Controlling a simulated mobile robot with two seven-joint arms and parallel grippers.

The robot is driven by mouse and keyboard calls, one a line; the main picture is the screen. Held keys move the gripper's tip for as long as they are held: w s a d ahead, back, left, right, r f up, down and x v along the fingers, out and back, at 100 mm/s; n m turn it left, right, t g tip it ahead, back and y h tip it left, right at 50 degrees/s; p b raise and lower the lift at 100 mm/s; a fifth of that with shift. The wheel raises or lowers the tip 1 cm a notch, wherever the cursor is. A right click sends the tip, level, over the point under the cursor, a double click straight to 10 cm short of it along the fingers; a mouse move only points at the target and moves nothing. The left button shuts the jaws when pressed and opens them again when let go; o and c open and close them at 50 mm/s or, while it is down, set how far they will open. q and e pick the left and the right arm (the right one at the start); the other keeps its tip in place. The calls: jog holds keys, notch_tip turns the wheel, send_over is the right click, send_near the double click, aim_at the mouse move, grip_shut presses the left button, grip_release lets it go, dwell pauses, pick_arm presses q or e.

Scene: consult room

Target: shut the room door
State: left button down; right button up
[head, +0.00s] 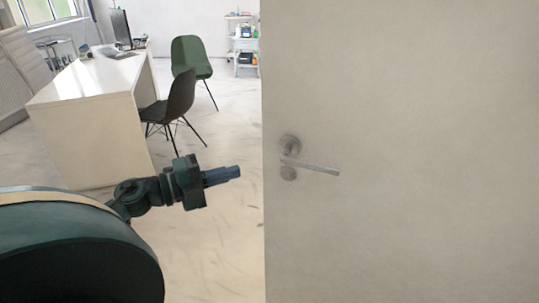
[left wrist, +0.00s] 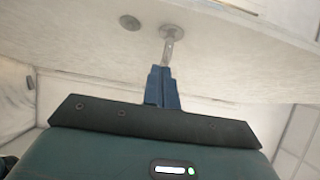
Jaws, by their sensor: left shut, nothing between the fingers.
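The room door (head: 420,200) is a pale plain panel filling the right side of the head view. Its free edge stands clear, and the room shows to the left of it, so it is open. A metal lever handle (head: 318,167) sits near that edge, with a round keyhole plate below it. My left gripper (head: 239,172) is shut and empty, a little left of the door edge at about handle height. In the left wrist view the blue fingertips (left wrist: 160,70) point at the door (left wrist: 80,40) and appear close to the lever (left wrist: 169,48); contact is unclear. My right gripper is out of view.
A white desk (head: 95,80) with a monitor (head: 122,28) stands at the back left. A black chair (head: 180,97) and a green chair (head: 191,56) are beside it. A white trolley (head: 243,45) is at the far wall.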

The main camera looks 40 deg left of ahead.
aim_at(270, 155)
pick_arm(q)
jog(key=shift+w+a+p+x, duration=0.2)
jog(key=shift+a+p+x, duration=0.15)
jog(key=shift+x, duration=1.55)
jog(key=shift+w+a+p+x, duration=0.25)
jog(key=shift+a+x, duration=0.15)
jog(key=shift+x, duration=1.5)
jog(key=shift+w+a+p+x, duration=0.25)
jog(key=shift+a+x, duration=0.15)
jog(key=shift+x, duration=1.45)
